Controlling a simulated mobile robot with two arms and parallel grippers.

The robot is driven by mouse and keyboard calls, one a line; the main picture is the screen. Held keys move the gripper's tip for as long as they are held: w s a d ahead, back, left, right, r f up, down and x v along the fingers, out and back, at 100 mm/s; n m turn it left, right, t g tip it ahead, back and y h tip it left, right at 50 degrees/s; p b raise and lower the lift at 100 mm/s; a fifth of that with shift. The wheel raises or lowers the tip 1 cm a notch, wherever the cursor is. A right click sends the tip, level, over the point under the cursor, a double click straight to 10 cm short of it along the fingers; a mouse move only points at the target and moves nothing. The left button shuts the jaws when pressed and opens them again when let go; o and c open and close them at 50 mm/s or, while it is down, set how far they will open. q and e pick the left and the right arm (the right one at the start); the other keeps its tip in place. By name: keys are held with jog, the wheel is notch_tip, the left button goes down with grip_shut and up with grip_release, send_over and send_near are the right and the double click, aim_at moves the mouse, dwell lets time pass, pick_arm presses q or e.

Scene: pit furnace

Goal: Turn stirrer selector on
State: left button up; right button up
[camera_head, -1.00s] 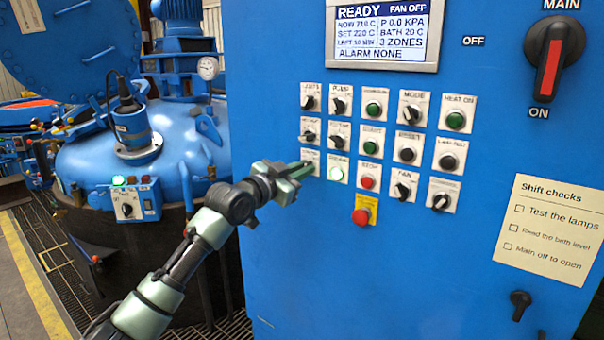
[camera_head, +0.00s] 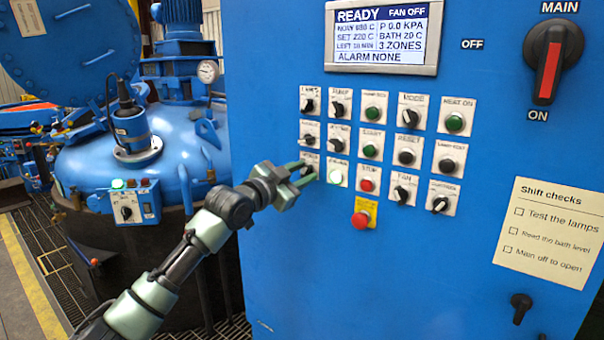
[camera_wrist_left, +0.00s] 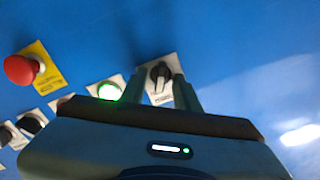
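The blue control panel's bottom-left selector (camera_head: 309,169) is a black knob on a white plate; its label is too small to read. My left gripper (camera_head: 307,172) is at this selector, with one finger above the knob and one below. In the left wrist view the knob (camera_wrist_left: 160,75), with a pale pointer mark, shows between the two spread fingers (camera_wrist_left: 162,88). I cannot tell whether the fingers touch it. A lit, pale green button (camera_head: 337,175) sits just right of it; it also shows in the left wrist view (camera_wrist_left: 109,91). My right gripper is out of view.
A red emergency button (camera_head: 360,219) on a yellow plate sticks out below the rows of buttons and selectors. A large main switch (camera_head: 552,62) is at the upper right. A display (camera_head: 382,37) reads READY and FAN OFF. A blue vessel (camera_head: 85,165) stands left.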

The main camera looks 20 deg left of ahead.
pick_arm(q)
jog(key=shift+s+a, duration=0.15)
jog(key=shift+s, duration=0.3)
jog(key=b+v, duration=0.2)
jog(key=v, duration=0.4)
jog(key=shift+s+b, duration=0.3)
jog(key=shift+s, duration=0.1)
jog(key=shift+a, duration=0.15)
